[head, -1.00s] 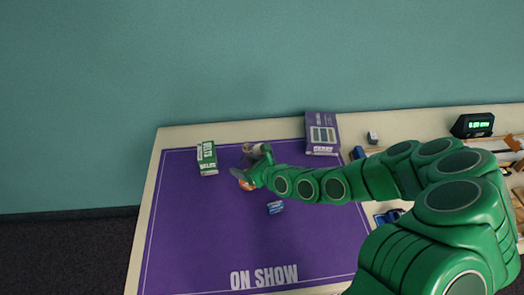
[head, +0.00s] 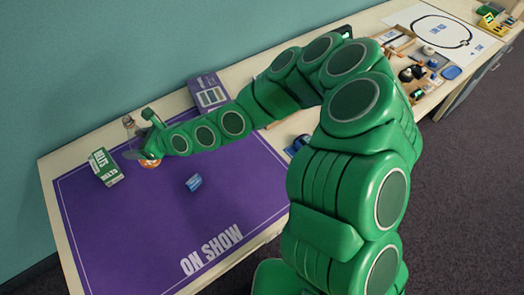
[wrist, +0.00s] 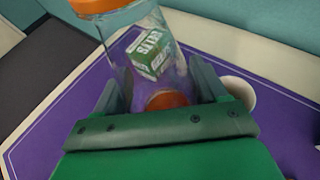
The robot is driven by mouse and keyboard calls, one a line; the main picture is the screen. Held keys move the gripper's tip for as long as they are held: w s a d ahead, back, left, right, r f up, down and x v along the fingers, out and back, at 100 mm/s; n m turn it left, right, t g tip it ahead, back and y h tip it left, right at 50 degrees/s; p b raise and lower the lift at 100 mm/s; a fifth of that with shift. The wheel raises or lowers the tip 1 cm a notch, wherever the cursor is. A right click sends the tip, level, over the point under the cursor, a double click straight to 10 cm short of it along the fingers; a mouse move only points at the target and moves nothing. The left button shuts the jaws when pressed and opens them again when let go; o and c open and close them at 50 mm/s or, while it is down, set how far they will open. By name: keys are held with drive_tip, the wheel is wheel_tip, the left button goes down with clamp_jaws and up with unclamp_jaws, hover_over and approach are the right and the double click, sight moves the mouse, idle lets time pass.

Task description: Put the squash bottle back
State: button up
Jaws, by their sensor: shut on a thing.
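The squash bottle, clear with an orange cap (wrist: 98,5), stands between my gripper's fingers (wrist: 160,88) in the wrist view. My gripper is shut on it. A smaller orange-brown disc (wrist: 168,100) shows low between the fingers; I cannot tell whether it is part of the bottle. In the head view my gripper (head: 148,147) is over the back left of the purple mat (head: 120,225), with an orange patch (head: 148,163) just below it. Most of the bottle is hidden there, and its contact with the mat cannot be told.
A green-and-white belts box (head: 105,167) stands close left of my gripper; it also shows through the bottle (wrist: 152,52). A pale round vessel (wrist: 238,92) is right of the fingers. A purple box (head: 208,93) and small blue item (head: 193,183) are nearby. The mat's front is clear.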

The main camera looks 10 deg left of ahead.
sight(132, 134)
drive_tip(key=shift+r, duration=2.3)
drive_tip(key=w+d+r+m+t, duration=0.1)
drive_tip(key=w+d+r, duration=0.2)
drive_tip(key=w+d, duration=1.35)
drive_tip(key=d, duration=0.6)
drive_tip(key=s+d+f+n+g, duration=0.1)
drive_tip(key=s+d+f, duration=0.15)
drive_tip(key=d, duration=0.85)
drive_tip(key=shift+n, duration=0.3)
drive_tip(key=shift+w+a+f, duration=0.15)
drive_tip(key=shift+f, duration=3.3)
drive_tip(key=shift+w+a+f, duration=0.1)
drive_tip(key=shift+w+f, duration=0.05)
drive_tip(key=shift+f, duration=3.25)
drive_tip(key=o, duration=1.2)
drive_tip(key=shift+f, duration=0.1)
drive_tip(key=shift+c, duration=0.2)
